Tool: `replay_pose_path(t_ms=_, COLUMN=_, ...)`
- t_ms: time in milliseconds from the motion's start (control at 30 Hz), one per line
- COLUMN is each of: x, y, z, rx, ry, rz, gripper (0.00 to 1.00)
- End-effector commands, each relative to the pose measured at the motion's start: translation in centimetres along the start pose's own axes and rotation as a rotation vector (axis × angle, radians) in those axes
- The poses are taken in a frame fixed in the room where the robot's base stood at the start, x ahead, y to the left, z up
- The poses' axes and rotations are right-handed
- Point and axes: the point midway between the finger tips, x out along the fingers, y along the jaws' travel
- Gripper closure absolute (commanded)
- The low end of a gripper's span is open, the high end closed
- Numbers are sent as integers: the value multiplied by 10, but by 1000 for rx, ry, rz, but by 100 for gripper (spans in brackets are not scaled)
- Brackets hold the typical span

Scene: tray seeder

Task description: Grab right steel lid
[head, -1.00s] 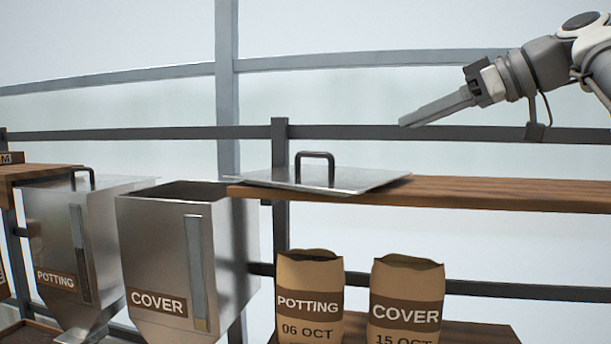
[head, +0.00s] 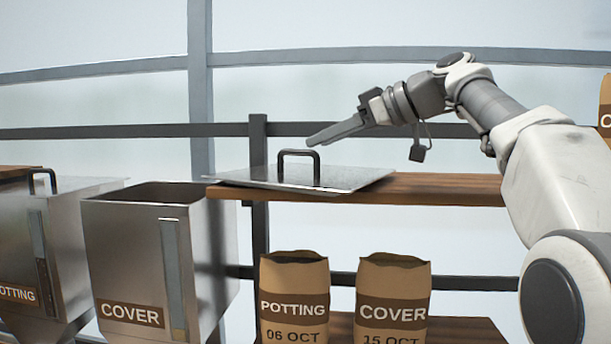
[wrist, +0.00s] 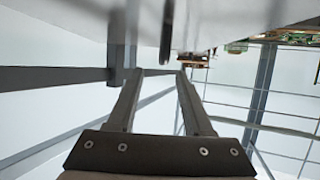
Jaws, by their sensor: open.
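The right steel lid (head: 350,183) lies flat on the left end of a wooden shelf (head: 450,188), partly past its end. Its dark arched handle (head: 299,153) stands up on top. My gripper (head: 312,141) points left and slightly down, just above the handle in the head view; its depth relative to the handle is unclear. The wrist view shows the two fingers (wrist: 157,74) apart with nothing held between them. A blurred pale surface and dark upright shapes fill the top of that view; I cannot tell surely which parts they are.
An open steel COVER hopper (head: 125,240) stands left of the shelf. A POTTING hopper (head: 75,250) with its own handled lid (head: 85,186) is farther left. POTTING (head: 295,282) and COVER (head: 393,285) bags stand below the shelf. A dark rail (head: 390,130) runs behind.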

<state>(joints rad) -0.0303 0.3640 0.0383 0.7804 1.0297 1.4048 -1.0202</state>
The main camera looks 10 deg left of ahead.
Motion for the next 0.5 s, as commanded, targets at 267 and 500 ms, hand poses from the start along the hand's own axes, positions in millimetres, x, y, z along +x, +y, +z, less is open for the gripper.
replay_pose_path(t_ms=267, x=22, y=-2, z=1, rx=1, ry=-1, rz=-3, gripper=49)
replay_pose_path(t_ms=500, x=56, y=-5, z=4, rx=0, ry=-1, rz=-2, gripper=49)
